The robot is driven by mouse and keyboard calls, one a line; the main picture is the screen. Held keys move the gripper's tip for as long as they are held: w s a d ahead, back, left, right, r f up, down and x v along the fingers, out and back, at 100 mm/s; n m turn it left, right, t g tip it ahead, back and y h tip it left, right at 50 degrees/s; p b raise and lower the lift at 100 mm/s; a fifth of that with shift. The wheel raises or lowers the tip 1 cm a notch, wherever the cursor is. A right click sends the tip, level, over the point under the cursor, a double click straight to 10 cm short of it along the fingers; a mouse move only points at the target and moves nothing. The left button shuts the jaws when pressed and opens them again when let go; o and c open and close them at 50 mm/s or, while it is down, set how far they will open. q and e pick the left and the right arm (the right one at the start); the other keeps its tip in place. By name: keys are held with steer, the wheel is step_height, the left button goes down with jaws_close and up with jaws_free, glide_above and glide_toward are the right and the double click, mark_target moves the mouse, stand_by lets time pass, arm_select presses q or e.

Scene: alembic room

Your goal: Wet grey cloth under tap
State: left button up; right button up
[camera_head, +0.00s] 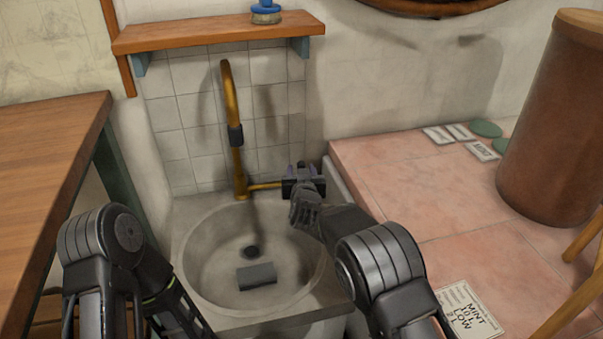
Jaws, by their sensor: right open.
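The grey cloth (257,276) lies as a small dark rectangle on the floor of the round stone basin (195,262), just in front of the drain (251,252). The brass tap (232,105) rises behind the basin, with a lever (264,186) reaching right from its base. My right gripper (300,172) is open at the lever's right end, above the basin's back right rim. I cannot tell whether it touches the lever. No water stream shows. My left arm stands at the lower left; its gripper is not visible.
A wooden shelf (215,33) with a blue-topped object (266,10) hangs above the tap. A wooden table (50,150) stands left. The pink tiled counter (420,190) at right bears a brown cylinder (555,120), cards (438,135) and a printed sheet (467,308).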

steer(key=a+p+v, duration=0.1)
steer(key=v, duration=0.6)
steer(key=shift+s+d+p, duration=0.4)
steer(key=shift+d, duration=0.15)
